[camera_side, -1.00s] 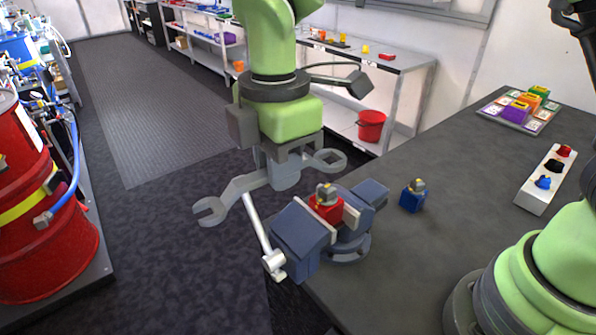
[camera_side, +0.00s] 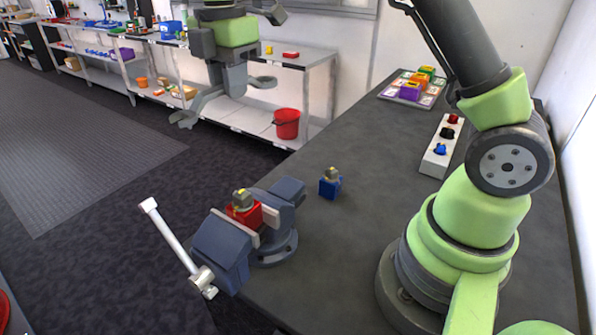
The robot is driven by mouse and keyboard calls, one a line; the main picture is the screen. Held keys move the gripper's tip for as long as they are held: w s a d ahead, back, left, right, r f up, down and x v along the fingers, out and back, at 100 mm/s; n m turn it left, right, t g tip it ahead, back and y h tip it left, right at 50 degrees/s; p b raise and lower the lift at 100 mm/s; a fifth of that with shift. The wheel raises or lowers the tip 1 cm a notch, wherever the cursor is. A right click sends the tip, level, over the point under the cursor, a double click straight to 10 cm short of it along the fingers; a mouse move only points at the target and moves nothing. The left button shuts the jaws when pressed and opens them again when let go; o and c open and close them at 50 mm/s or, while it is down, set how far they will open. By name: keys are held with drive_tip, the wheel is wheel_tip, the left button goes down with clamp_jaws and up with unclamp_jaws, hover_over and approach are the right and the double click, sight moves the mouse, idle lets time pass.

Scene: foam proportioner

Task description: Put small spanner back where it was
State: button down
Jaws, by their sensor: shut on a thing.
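My gripper (camera_side: 228,82) is at the top of the side view, shut on the small spanner (camera_side: 192,112). The spanner is grey, with an open jaw at its left end and a ring at its right end. It is held roughly level in the air, in front of the shelf bench along the back wall. It looks clear of any surface. Where it was kept before cannot be told from this view.
A blue-grey vise (camera_side: 222,248) on the dark table's (camera_side: 340,250) left edge clamps a red block (camera_side: 243,214). A blue block (camera_side: 329,186) stands near it. A white button box (camera_side: 440,150) and a tray (camera_side: 408,95) of coloured blocks lie farther back.

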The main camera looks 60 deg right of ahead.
hover_over(299, 171)
wheel_tip(299, 171, down, 19)
drive_tip(key=shift+a+f, duration=0.1)
drive_tip(key=shift+f, duration=2.55)
drive_tip(key=c, duration=1.1)
unclamp_jaws()
drive_tip(key=shift+f, duration=0.1)
drive_tip(key=shift+o, duration=0.2)
